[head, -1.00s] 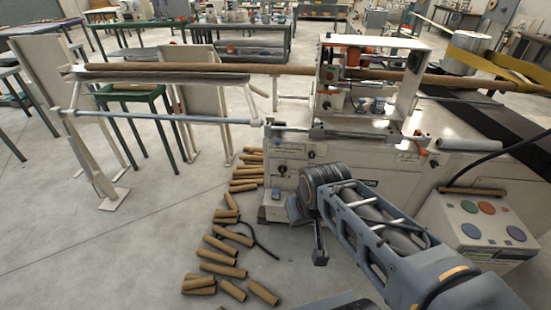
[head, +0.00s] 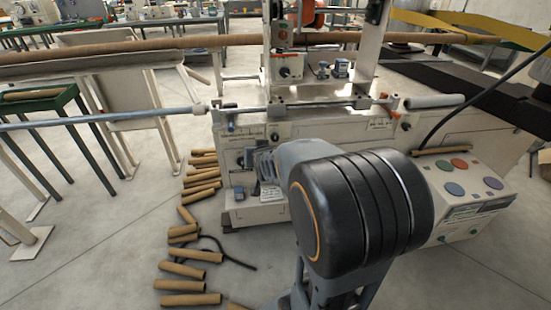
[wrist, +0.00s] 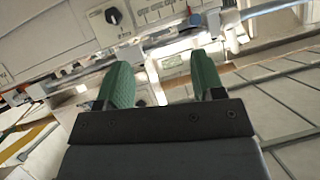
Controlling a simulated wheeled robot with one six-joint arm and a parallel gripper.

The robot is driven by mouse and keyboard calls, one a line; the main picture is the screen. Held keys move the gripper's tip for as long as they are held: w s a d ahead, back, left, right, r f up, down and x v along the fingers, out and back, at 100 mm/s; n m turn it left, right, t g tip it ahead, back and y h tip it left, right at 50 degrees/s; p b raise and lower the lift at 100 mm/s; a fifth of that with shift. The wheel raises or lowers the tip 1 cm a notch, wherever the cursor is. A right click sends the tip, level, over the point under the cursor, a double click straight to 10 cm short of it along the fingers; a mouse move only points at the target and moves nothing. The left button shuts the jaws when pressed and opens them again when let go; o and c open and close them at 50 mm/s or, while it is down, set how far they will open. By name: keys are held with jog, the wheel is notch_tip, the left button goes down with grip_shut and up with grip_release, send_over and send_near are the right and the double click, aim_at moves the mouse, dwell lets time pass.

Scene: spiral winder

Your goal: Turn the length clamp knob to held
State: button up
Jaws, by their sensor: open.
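In the wrist view a black knob (wrist: 113,16) with a white pointer mark sits on a pale panel at the top left. I cannot read its label, so I cannot tell whether it is the length clamp knob. My gripper (wrist: 160,72) has two green fingers spread apart with nothing between them. The knob is beyond the left fingertip and apart from it. In the head view my arm covers part of the machine front (head: 335,135), and the green fingers cannot be made out there. A small dark knob (head: 274,138) shows on the front left of the machine.
A sloped control box (head: 465,190) with coloured round buttons stands at the right. Several cardboard tubes (head: 190,285) lie on the floor at the left. A long metal rod (head: 120,118) sticks out leftward from the machine. The floor at the lower left is mostly clear.

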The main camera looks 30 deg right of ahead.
aim_at(275, 139)
jog(key=w+d+f+m+t+h+b, duration=0.2)
jog(key=d+f+b, duration=0.2)
jog(key=d+f, duration=0.15)
jog(key=w+d+f+m+t+h+b, duration=0.1)
jog(key=w+d+f+t+h+b, duration=0.15)
jog(key=d+f+b, duration=0.3)
jog(key=shift+y, duration=0.25)
jog(key=x, duration=1.2)
jog(key=shift+d+r+b, duration=0.25)
jog(key=shift+d+b, duration=0.1)
jog(key=shift+b, duration=0.05)
jog(key=shift+c, duration=0.4)
jog(key=c, duration=0.8)
jog(key=shift+c, duration=0.2)
